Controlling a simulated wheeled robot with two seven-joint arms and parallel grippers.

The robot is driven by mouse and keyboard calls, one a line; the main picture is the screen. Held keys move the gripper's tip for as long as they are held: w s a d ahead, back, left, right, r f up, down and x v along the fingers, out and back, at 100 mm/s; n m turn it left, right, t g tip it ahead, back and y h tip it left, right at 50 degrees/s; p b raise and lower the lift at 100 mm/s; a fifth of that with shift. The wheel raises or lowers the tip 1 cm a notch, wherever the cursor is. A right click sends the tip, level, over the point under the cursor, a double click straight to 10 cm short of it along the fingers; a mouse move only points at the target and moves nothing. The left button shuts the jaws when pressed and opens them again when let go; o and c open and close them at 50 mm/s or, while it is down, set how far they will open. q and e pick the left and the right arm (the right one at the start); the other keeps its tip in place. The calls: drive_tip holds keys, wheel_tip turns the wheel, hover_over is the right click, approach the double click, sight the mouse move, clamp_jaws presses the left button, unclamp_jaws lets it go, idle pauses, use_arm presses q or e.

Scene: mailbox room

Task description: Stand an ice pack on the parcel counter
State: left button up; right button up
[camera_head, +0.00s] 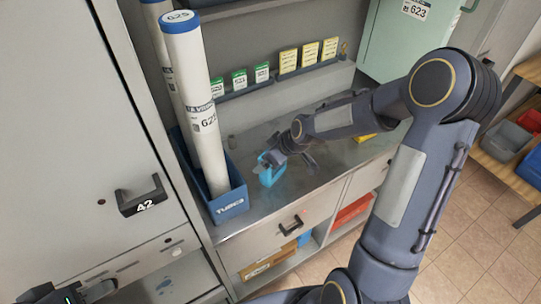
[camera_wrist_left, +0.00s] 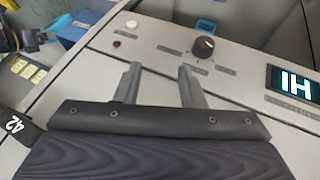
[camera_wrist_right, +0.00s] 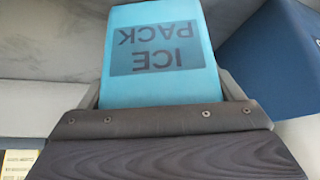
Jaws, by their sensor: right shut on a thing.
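The light-blue ice pack (camera_head: 267,175) is upright over the grey parcel counter (camera_head: 290,200), just right of the blue tube box. I cannot tell whether its lower end touches the counter. My right gripper (camera_head: 272,158) is shut on it; in the right wrist view the ice pack (camera_wrist_right: 160,55) fills the space between the fingers, its lettering upside down. My left gripper (camera_wrist_left: 158,85) is open and empty in front of a grey panel with a knob (camera_wrist_left: 203,47); only part of it shows at the bottom left of the head view.
A blue box (camera_head: 230,203) holding tall white tubes (camera_head: 200,110) stands close left of the ice pack. A shelf with green and yellow cards (camera_head: 288,61) runs behind. A grey locker door with a handle (camera_head: 143,197) is at left. My right arm hides part of the counter's right side.

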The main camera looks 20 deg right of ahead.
drive_tip(key=shift+f, duration=0.2)
drive_tip(key=o, duration=1)
drive_tip(key=shift+s+r, duration=0.1)
drive_tip(key=shift+r, duration=0.25)
drive_tip(key=v, duration=1.1)
drive_tip(key=s+a+r+m, duration=0.1)
drive_tip(key=s+m, duration=0.1)
drive_tip(key=s, duration=0.5)
drive_tip(key=s+a+r+m, duration=0.1)
drive_tip(key=s+a+m, duration=0.1)
drive_tip(key=s, duration=0.5)
drive_tip(key=s+a+r+m, duration=0.1)
drive_tip(key=s+a+m, duration=0.1)
drive_tip(key=s, duration=0.5)
drive_tip(key=shift+a+r+m+y, duration=0.2)
drive_tip(key=shift+r+m+y, duration=0.15)
drive_tip(key=shift+m, duration=0.45)
